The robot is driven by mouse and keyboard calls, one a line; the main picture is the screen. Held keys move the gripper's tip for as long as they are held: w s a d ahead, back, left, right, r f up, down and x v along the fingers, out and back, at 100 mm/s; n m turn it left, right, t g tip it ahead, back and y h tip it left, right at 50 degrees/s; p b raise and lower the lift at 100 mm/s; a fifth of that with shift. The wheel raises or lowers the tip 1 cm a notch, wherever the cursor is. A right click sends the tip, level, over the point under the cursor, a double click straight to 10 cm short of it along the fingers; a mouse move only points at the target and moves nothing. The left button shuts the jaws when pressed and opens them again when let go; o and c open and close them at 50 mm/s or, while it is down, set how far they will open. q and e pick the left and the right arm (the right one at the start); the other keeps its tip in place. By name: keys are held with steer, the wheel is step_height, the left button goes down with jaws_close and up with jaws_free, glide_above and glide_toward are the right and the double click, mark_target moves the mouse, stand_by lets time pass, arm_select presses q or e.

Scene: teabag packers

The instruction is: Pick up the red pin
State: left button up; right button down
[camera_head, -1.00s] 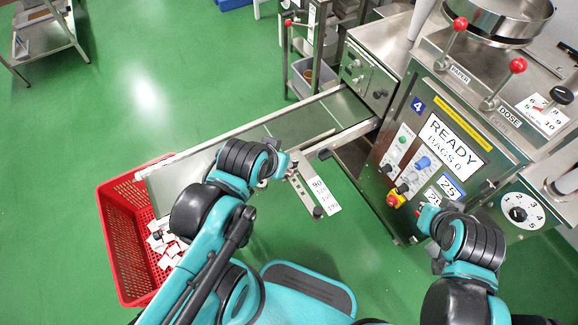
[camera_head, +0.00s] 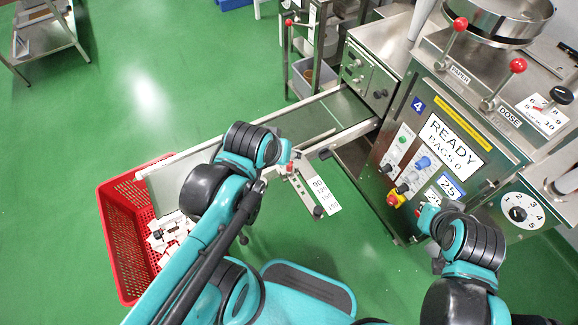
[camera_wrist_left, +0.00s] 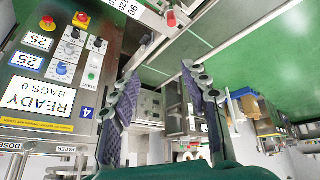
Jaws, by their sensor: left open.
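A small red pin (camera_head: 290,168) shows at the upper end of the slotted metal bracket beside the conveyor, close to a number label (camera_head: 321,193). In the left wrist view the red pin (camera_wrist_left: 170,18) is near the top edge, beside the label. My left gripper (camera_head: 287,160) is over the conveyor's near edge, right by the pin in the head view. In the wrist view my left gripper (camera_wrist_left: 165,85) is open, with nothing held between its fingers. My right gripper (camera_head: 424,218) is in front of the machine panel; its fingers are mostly hidden.
The conveyor (camera_head: 318,118) runs from the machine (camera_head: 425,195) down to a red crate (camera_head: 112,225) with white bags. A black knob (camera_head: 325,154) sticks out near the bracket. Panel knobs and an emergency stop (camera_head: 397,199) are close to my right gripper.

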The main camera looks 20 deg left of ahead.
arm_select(q)
steer(key=w+f+n+g, duration=0.1)
steer(key=w+f+n, duration=0.1)
steer(key=w+n, duration=0.2)
steer(key=n+g+h, duration=0.2)
steer(key=n+g, duration=0.3)
steer(key=n, duration=0.8)
glide_above(289, 168)
steer(key=w+a, duration=0.1)
steer(key=a, duration=0.1)
step_height(289, 168, down, 18)
steer(key=shift+d+f, duration=0.15)
steer(key=shift+f, duration=0.05)
steer(key=f+b, duration=0.1)
steer(key=f, duration=0.1)
steer(key=d+f+b, duration=0.1)
steer(key=f+b, duration=0.1)
steer(key=f, duration=0.1)
steer(key=shift+w+d+f, duration=0.1)
steer(key=shift+w, duration=0.05)
steer(key=shift+c, duration=0.5)
jaws_close()
